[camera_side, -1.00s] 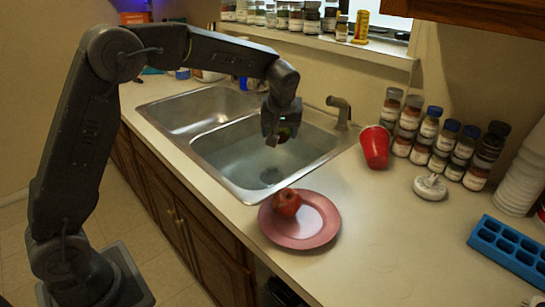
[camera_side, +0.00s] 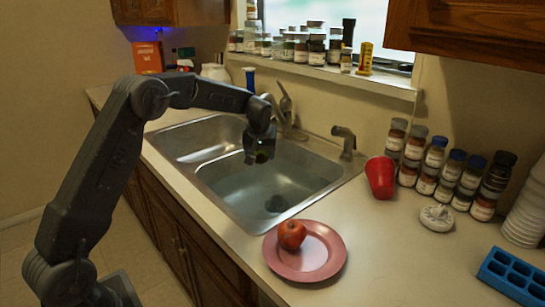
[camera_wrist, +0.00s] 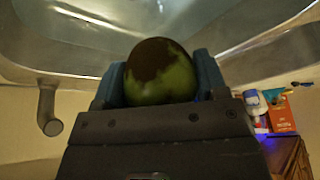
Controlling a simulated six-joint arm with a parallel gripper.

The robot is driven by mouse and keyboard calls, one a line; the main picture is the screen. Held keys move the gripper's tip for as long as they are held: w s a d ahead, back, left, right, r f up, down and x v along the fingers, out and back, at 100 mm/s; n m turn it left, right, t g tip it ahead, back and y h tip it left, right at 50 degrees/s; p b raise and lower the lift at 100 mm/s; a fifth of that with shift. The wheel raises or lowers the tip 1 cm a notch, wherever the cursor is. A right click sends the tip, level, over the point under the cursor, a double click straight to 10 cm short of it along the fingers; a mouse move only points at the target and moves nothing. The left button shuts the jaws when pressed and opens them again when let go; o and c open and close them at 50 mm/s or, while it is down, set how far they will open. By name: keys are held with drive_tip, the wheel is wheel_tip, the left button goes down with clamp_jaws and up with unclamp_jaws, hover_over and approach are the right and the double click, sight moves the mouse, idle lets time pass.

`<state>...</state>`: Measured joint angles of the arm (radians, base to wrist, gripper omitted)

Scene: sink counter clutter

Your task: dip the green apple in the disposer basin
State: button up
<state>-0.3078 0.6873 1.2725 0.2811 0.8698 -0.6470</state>
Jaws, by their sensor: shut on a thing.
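My gripper (camera_side: 259,154) hangs over the double sink, near the divider between the two basins, with its fingers pointing down. It is shut on the green apple (camera_wrist: 165,78), which has a brown patch and sits between the two fingers in the wrist view. In the side view the apple is small and dark, mostly hidden by the fingers. The nearer right basin (camera_side: 235,188) has a dark round drain (camera_side: 275,203) in its floor. The farther left basin (camera_side: 190,142) lies beyond the divider. Which basin has the disposer is not clear.
A pink plate (camera_side: 325,262) with a red apple (camera_side: 292,234) sits on the counter in front of the sink. A red cup (camera_side: 380,177), spice jars (camera_side: 427,183) and a blue tray (camera_side: 510,277) stand to the right. Faucets (camera_side: 345,140) rise along the sink's back edge.

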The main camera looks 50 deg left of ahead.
drive_tip(key=shift+a+f, duration=0.35)
drive_tip(key=shift+a, duration=0.35)
drive_tip(key=shift+f, duration=10.35)
drive_tip(key=shift+d, duration=0.1)
drive_tip(key=shift+s+d, duration=0.15)
drive_tip(key=shift+s, duration=0.35)
drive_tip(key=shift+w, duration=0.1)
drive_tip(key=shift+w+a, duration=0.2)
drive_tip(key=shift+w, duration=0.25)
drive_tip(key=shift+s, duration=0.15)
drive_tip(key=shift+s+d, duration=0.2)
drive_tip(key=shift+s, duration=0.2)
drive_tip(key=shift+w, duration=0.1)
